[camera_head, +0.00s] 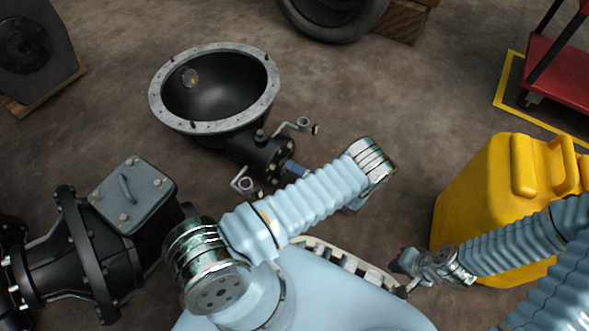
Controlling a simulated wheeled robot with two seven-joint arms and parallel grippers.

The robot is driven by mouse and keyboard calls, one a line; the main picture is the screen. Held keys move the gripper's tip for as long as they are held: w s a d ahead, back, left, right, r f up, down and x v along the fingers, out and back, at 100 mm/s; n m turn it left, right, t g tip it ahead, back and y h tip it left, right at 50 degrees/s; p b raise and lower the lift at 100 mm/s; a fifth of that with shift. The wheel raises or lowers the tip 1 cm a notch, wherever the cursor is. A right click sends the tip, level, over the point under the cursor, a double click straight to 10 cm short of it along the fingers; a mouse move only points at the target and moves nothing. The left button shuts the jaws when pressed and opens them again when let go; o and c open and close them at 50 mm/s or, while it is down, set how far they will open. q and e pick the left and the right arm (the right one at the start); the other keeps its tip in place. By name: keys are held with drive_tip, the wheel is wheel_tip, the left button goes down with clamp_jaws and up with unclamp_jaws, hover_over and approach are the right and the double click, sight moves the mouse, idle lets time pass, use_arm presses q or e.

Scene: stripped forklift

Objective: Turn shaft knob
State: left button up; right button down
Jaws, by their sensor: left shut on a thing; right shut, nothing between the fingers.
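A black axle housing with a wide round bowl (213,88) lies on the floor at upper centre. A short blue shaft (294,168) sticks out of its neck at lower right. My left arm (315,200) crosses in front of the shaft's outer end and hides it; I cannot make out a knob. My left gripper's fingers are hidden behind that arm, so I cannot see what they touch. My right gripper (402,276) is shut and empty beside my light-blue body, well right of and below the housing.
A yellow canister (490,195) stands right, close behind my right arm. A black gearbox (125,195) with a grey lid lies at left. A tyre (330,18), a red cart (560,70) and a dark part on wood (35,50) are further off. Bare floor lies right of the bowl.

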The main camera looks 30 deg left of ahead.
use_arm(q)
drive_tip(key=m, duration=0.4)
drive_tip(key=shift+f+m, duration=0.1)
drive_tip(key=shift+m, duration=0.2)
drive_tip(key=m, duration=0.3)
drive_tip(key=shift+m, duration=0.4)
drive_tip(key=m, duration=0.3)
drive_tip(key=shift+f, duration=0.1)
drive_tip(key=shift+m, duration=2)
drive_tip(key=o, duration=1.1)
drive_tip(key=shift+c, duration=0.2)
drive_tip(key=d, duration=0.9)
drive_tip(key=s+d, duration=0.1)
drive_tip(key=d, duration=0.3)
drive_tip(key=shift+s+d, duration=0.1)
drive_tip(key=shift+d, duration=0.3)
